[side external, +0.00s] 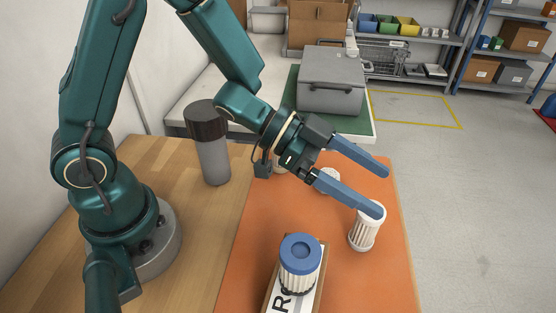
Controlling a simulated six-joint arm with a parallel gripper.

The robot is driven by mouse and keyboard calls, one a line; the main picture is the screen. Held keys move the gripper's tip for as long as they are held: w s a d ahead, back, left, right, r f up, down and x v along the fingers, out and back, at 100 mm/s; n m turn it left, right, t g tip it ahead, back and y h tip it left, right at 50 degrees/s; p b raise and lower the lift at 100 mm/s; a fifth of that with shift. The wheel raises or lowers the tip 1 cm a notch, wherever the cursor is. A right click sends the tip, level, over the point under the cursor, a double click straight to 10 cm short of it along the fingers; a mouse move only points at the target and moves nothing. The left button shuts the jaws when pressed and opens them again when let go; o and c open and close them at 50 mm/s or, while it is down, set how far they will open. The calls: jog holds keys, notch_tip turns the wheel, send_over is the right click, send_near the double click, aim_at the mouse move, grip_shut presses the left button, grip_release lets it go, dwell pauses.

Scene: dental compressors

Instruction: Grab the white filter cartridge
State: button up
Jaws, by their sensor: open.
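The white filter cartridge (364,231) stands on the orange mat (398,268), towards its right edge. It has a pleated, ribbed side, and its top is partly hidden behind a finger of my gripper. My gripper (381,192) is open, with two long blue fingers spread apart and pointing right. The nearer fingertip overlaps the cartridge's top in this view. I cannot tell whether it touches. Nothing shows between the fingers. Another white ribbed cartridge with a blue cap (300,262) stands on a labelled tray (272,290) at the front.
A small white round part (328,178) lies on the mat behind the near finger. A grey bottle with a brown lid (209,145) stands on the wooden table. A grey case (331,82) sits on the bench behind. The mat's right front is clear.

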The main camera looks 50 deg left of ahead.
aim_at(358, 212)
notch_tip(358, 212, down, 7)
jog(key=shift+r, duration=0.2)
jog(key=shift+x, duration=2.55)
grip_shut()
